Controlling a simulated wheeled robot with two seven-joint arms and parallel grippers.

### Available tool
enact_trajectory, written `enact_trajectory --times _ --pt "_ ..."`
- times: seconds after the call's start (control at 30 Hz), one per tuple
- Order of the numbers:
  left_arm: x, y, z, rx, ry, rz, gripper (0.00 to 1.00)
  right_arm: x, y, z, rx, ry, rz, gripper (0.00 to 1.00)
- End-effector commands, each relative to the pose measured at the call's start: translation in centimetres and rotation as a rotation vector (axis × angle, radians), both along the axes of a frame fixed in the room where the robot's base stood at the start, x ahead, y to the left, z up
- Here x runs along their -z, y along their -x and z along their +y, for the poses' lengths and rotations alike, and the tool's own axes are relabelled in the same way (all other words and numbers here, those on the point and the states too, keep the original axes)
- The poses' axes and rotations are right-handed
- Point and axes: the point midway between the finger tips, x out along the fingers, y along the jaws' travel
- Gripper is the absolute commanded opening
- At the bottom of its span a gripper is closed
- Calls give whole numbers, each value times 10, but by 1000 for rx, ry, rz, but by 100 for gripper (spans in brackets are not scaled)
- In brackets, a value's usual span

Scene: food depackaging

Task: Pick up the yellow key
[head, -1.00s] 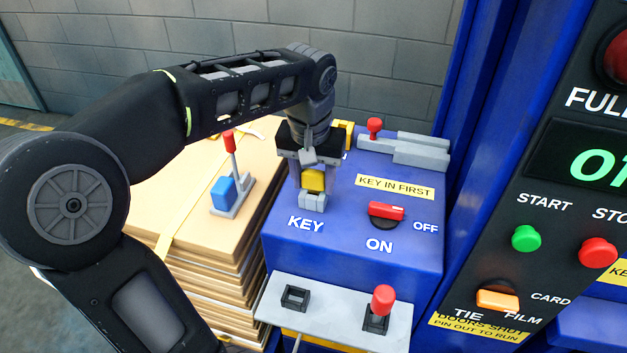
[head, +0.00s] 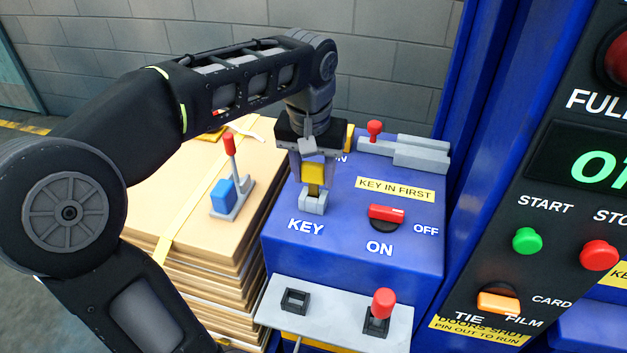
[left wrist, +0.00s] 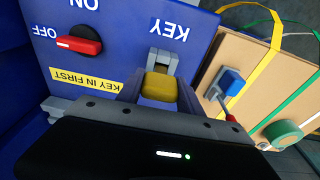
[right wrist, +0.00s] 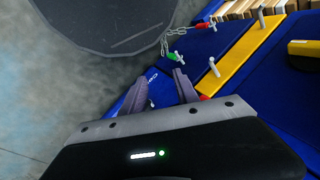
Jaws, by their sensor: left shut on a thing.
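The yellow key (head: 313,172) stands upright over the grey key socket (head: 313,202) on top of the blue panel, just behind the word KEY. My left gripper (head: 315,160) points down and is shut on the key's head. The key's narrower shank shows between its head and the socket; whether its tip is still inside the socket I cannot tell. In the left wrist view the key (left wrist: 159,87) sits between the fingers, in front of the socket (left wrist: 163,62). My right gripper (right wrist: 182,74) shows only in the right wrist view, with its fingers apart and nothing between them.
A red ON/OFF switch (head: 386,212) sits right of the socket, and a red-knobbed slide (head: 375,130) lies behind. Left is a cardboard stack (head: 190,185) bearing a blue block and a red-tipped lever (head: 230,150). A grey shelf (head: 340,318) with a red knob is in front.

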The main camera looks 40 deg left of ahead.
Motion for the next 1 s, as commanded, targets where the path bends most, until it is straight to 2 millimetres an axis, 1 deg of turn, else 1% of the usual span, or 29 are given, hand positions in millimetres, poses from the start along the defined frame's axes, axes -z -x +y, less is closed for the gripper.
enact_trajectory --times 0.13,0.2,0.27,0.3,0.33,0.5,1.0 --pt "-30 -1 0 1 0 -5 3 3 0 0 -1 -1 -1 36" --pt "-47 -1 0 0 0 -4 3 -2 0 0 0 -1 0 36" --pt "-60 -1 0 0 0 -3 3 -6 0 0 0 0 0 36" --pt "-69 0 0 0 0 -1 3 -16 1 0 1 1 4 36" --pt "-72 0 0 0 0 0 3 -19 2 -1 1 3 5 36" --pt "-79 0 0 0 0 0 3 -24 3 -1 3 7 10 36" --pt "-77 0 0 0 0 0 3 -23 3 -2 3 7 10 36"
